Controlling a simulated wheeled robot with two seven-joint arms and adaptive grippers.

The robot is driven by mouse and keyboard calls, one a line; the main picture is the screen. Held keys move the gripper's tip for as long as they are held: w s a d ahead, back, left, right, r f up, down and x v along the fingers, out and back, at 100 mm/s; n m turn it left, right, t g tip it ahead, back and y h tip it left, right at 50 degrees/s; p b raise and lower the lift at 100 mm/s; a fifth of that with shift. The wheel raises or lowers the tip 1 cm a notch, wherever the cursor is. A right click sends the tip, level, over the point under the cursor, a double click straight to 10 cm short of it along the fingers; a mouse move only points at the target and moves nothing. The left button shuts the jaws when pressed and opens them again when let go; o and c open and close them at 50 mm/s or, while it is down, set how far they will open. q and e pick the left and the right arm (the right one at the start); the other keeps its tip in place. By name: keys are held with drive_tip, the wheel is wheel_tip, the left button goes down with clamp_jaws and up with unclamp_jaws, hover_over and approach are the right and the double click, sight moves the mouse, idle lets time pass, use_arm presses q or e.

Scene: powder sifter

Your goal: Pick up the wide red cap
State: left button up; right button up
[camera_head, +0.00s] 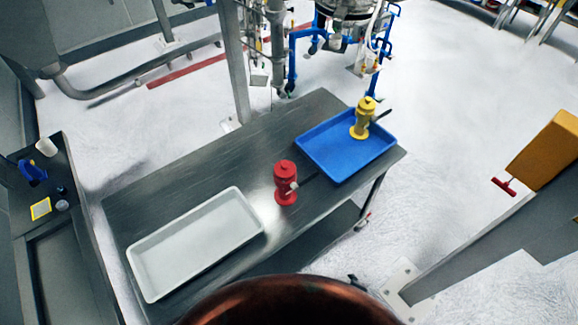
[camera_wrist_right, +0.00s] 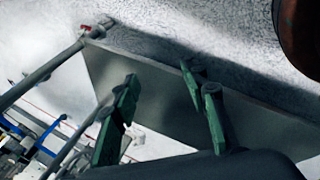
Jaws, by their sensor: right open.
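The red piece (camera_head: 286,180), which I take for the wide red cap, stands upright on the metal table (camera_head: 200,165). Neither gripper shows in the head view.
A white tray (camera_head: 136,279) lies empty on the table's left part. A blue tray (camera_head: 330,160) at the right end holds a similar yellow piece (camera_head: 363,115). A dark reddish rounded surface fills the bottom middle of the head view.

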sight(286, 167)
drive_tip(key=w+a+r+n+t+p, duration=0.1)
drive_tip(key=w+a+r+n+t, duration=0.3)
drive_tip(key=r, duration=0.7)
drive_tip(key=w+a+r+n, duration=0.1)
drive_tip(key=w+r+n, duration=0.1)
drive_tip(key=w+r, duration=0.75)
drive_tip(key=w+a+r+n+t+p, duration=0.1)
drive_tip(key=w+a+r+n+t, duration=0.15)
drive_tip(key=r, duration=1.15)
drive_tip(key=w+a+r+n+t, duration=0.1)
drive_tip(key=a+r+n+t, duration=0.1)
drive_tip(key=a+r+n, duration=0.45)
drive_tip(key=w+a+r+n+t, duration=0.2)
drive_tip(key=r+n, duration=0.1)
drive_tip(key=r, duration=0.6)
drive_tip(key=a+r+n+t+y, duration=0.1)
drive_tip(key=a+r+n+y, duration=0.35)
drive_tip(key=a+n, duration=0.45)
drive_tip(key=shift+m, duration=0.4)
drive_tip(key=x, duration=0.6)
drive_tip(key=shift+w+a+r, duration=0.1)
drive_tip(key=shift+w+a, duration=0.15)
drive_tip(key=shift+w, duration=0.1)
drive_tip(key=shift+w+a, duration=0.1)
drive_tip(key=shift+w, duration=0.35)
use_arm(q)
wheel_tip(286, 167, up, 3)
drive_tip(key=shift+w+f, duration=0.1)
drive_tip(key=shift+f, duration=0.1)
